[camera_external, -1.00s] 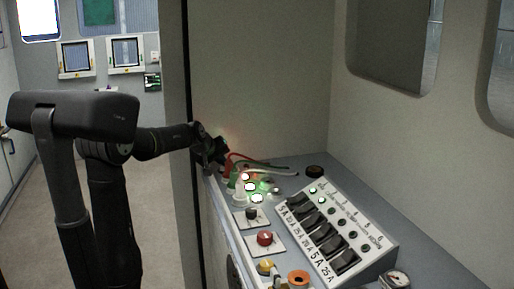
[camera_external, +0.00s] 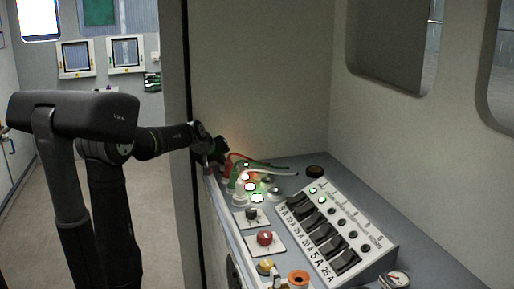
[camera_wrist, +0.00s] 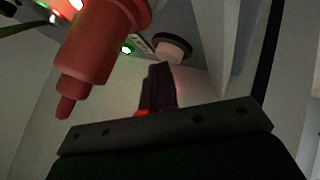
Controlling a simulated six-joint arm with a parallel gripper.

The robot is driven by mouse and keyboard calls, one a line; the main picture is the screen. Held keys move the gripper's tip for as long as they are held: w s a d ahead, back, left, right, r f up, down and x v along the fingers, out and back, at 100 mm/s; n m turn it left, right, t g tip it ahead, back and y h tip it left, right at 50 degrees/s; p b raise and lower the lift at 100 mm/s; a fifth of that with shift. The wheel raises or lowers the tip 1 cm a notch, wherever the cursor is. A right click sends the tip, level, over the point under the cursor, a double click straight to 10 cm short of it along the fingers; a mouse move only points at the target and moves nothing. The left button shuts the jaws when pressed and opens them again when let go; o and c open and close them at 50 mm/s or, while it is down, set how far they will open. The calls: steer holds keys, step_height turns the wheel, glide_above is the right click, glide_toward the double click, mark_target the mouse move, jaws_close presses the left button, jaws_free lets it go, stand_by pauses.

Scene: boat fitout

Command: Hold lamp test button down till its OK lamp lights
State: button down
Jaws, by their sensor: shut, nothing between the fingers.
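My gripper (camera_external: 218,151) is at the far left end of the console, beside the dark upright edge of the wall. In the wrist view its dark fingers (camera_wrist: 158,70) are together, with nothing between them. A pale round button-like part with a dark rim (camera_wrist: 170,48) lies just beyond the fingertips; contact cannot be told. Its label is unreadable, so I cannot tell whether it is the lamp test button. A small green lamp (camera_wrist: 126,49) glows to its left. In the external view several lit lamps (camera_external: 257,198) stand in a cluster near my gripper; which is the OK lamp is unclear.
A red stepped plug-like part (camera_wrist: 88,55) hangs close at the left of the wrist view. Red and green cables (camera_external: 262,165) cross the console by my gripper. A switch panel (camera_external: 375,252), red knob (camera_external: 265,238) and yellow knob (camera_external: 266,267) lie nearer the camera.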

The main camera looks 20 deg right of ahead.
mark_target(222, 168)
steer(key=shift+r, duration=0.8)
steer(key=shift+r, duration=0.1)
steer(key=shift+r, duration=2.4)
steer(key=shift+f, duration=0.1)
step_height(222, 168, up, 4)
steer(key=shift+f, duration=0.1)
